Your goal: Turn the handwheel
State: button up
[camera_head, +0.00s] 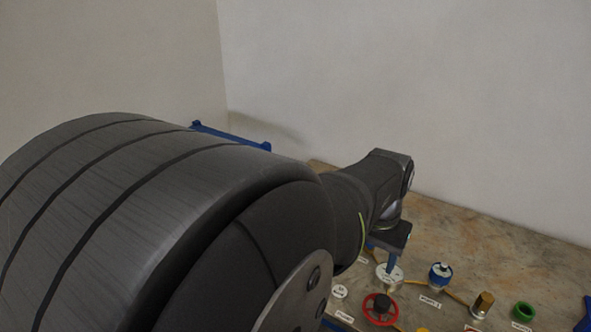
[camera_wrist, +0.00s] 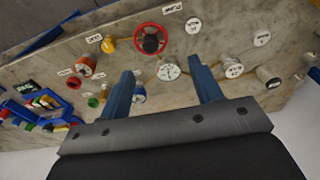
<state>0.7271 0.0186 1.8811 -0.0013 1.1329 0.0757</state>
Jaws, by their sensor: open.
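The handwheel (camera_head: 380,308) is a red ring with a black hub, mounted on the tabletop near the bottom edge of the head view. It also shows at the top middle of the wrist view (camera_wrist: 150,39), beyond the fingertips. In the head view my gripper (camera_head: 393,262) points down near a white round dial, apart from the handwheel. My own arm covers much of the left of the head view.
The white dial (camera_wrist: 168,71) shows between the fingers. A blue-and-white fitting (camera_head: 440,274), a brass cylinder (camera_head: 483,304) and a green ring (camera_head: 523,311) stand to the right. A yellow knob (camera_wrist: 108,44) is near the handwheel. A blue container (camera_wrist: 30,112) holds several small parts.

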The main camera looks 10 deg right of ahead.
jog(key=m, duration=0.1)
send_near(383, 300)
jog(key=shift+g+y, duration=0.4)
jog(key=f, duration=0.9)
jog(key=shift+w+d, duration=0.35)
jog(key=c, duration=1)
jog(key=shift+m, duration=2.6)
jog(key=o, duration=1)
